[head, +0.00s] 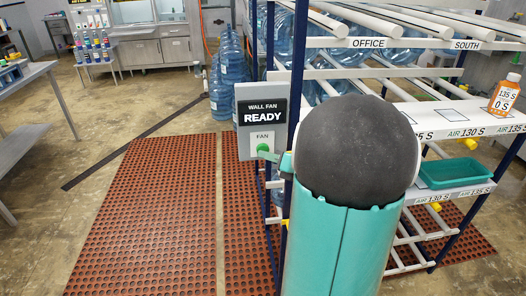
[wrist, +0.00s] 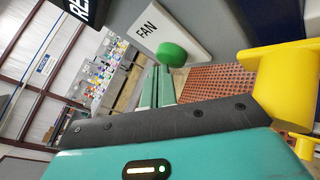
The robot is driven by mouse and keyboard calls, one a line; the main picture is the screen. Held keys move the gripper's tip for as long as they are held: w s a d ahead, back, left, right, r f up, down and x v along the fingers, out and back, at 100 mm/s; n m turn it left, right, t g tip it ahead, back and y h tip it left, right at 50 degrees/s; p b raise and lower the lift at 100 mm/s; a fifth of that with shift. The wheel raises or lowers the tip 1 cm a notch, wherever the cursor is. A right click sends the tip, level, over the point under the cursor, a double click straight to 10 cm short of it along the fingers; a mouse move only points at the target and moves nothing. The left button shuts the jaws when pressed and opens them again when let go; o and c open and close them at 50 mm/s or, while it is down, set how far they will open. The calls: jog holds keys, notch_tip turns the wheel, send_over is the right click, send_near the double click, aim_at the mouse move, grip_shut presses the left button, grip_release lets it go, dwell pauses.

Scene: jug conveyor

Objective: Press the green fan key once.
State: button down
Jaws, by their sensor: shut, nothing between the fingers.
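The green fan key (head: 263,148) is a round button under the label FAN on a grey wall fan box (head: 246,147). The box's dark display reads WALL FAN READY. In the wrist view the green key (wrist: 173,54) stands out from its white plate. My gripper (head: 269,155) is shut and empty, with its tips right by the key. In the wrist view my gripper (wrist: 158,72) points at the key from below, its two teal fingers together. I cannot tell whether the tips touch the key. My arm hides part of the rack behind it.
A blue-post rack (head: 291,75) with white rollers stands beside the box. It holds blue water jugs, an orange bottle (head: 505,93) and a green tray (head: 455,172). More jugs (head: 229,75) stand behind the box. Red perforated mats (head: 150,210) cover the floor at left. A yellow part (wrist: 285,85) sits close at right.

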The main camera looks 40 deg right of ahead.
jog(key=shift+w+d, duration=0.25)
jog(key=shift+d, duration=0.35)
dwell(0.6)
jog(key=shift+s+f, duration=0.15)
jog(key=shift+s+a+f, duration=0.15)
jog(key=shift+s, duration=0.2)
jog(key=shift+s+a+f, duration=0.1)
jog(key=shift+s, duration=0.25)
jog(key=shift+s+a+r, duration=0.1)
jog(key=shift+s+a, duration=0.7)
jog(key=shift+s, duration=0.2)
jog(key=shift+s+a+r, duration=0.1)
jog(key=shift+s+a, duration=0.7)
jog(key=shift+s, duration=0.15)
